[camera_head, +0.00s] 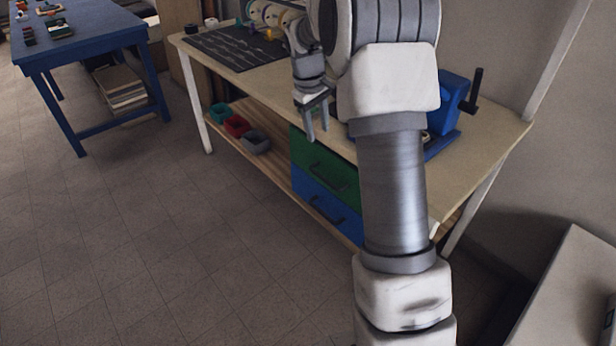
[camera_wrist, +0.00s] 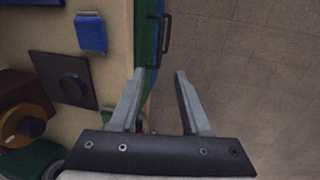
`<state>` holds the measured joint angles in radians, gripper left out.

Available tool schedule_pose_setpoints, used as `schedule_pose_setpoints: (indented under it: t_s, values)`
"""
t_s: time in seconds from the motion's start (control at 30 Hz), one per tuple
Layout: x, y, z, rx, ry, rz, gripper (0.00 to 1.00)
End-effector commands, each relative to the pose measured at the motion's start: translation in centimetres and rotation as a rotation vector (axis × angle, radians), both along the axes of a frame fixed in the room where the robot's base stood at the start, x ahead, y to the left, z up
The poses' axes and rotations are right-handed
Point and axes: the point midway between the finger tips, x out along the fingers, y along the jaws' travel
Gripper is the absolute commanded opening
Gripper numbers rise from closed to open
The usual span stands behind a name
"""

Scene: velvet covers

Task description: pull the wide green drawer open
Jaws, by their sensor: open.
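The wide green drawer (camera_head: 309,157) is the upper drawer under the workbench and looks shut. Its dark bar handle (camera_head: 320,173) is on the front; my arm hides the drawer's right part. My gripper (camera_head: 318,134) is open and empty, fingers pointing down, by the bench's front edge above the drawer. In the wrist view the green front (camera_wrist: 144,30) is a narrow strip along the bench edge. The handle (camera_wrist: 166,38) stands out from it, beyond the fingertips (camera_wrist: 159,74) and apart from them.
A blue drawer (camera_head: 315,198) with its own handle lies under the green one. Small bins (camera_head: 237,126) sit on the lower shelf. A blue vise-like tool (camera_head: 452,95) stands on the bench (camera_head: 490,130). Open floor (camera_head: 170,250) lies in front; a blue table (camera_head: 80,40) is at far left.

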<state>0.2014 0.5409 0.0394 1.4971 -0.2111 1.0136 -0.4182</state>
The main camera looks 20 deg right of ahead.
Motion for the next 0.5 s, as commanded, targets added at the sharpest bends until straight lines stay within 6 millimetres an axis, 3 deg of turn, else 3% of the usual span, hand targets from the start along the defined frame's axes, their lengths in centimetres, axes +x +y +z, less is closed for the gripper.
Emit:
schedule_pose_setpoints:
  t_s: [0.27,0.5]
  values:
    - [0.5,-0.6,-2.9,-0.002,0.009,0.005,0.47]
    - [0.7,-1.5,-8.0,-0.001,0.011,0.003,0.47]
